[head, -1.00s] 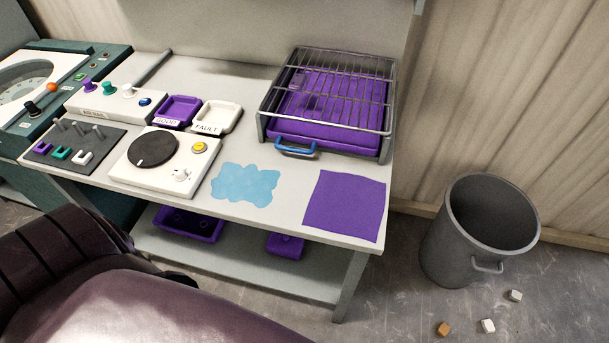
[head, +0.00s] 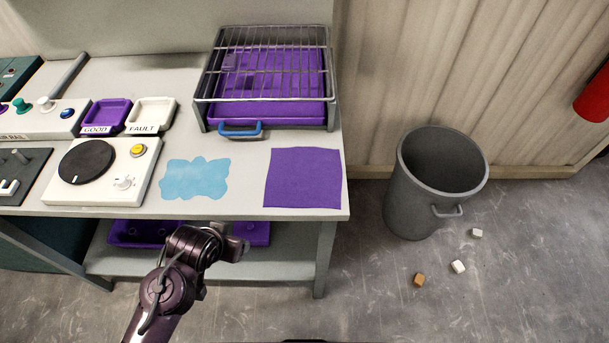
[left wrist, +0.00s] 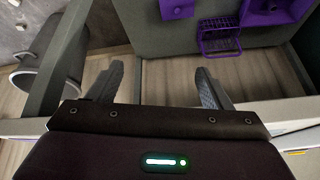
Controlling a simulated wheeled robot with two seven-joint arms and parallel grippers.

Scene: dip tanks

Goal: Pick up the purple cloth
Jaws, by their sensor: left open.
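The purple cloth (head: 303,178) lies flat on the front right of the white worktable, near its front edge. My left gripper (head: 240,243) is in front of the table, to the left of the cloth and apart from it. In the left wrist view its two fingers (left wrist: 160,68) are spread with nothing between them. The cloth cannot be made out in the left wrist view. My right gripper is in neither view.
A light blue patch (head: 195,179) lies left of the cloth. A wire rack over a purple tray (head: 265,114), with a blue handle (head: 240,129), stands behind. A grey bin (head: 410,205) stands right of the table (head: 250,205). Small blocks lie on the floor.

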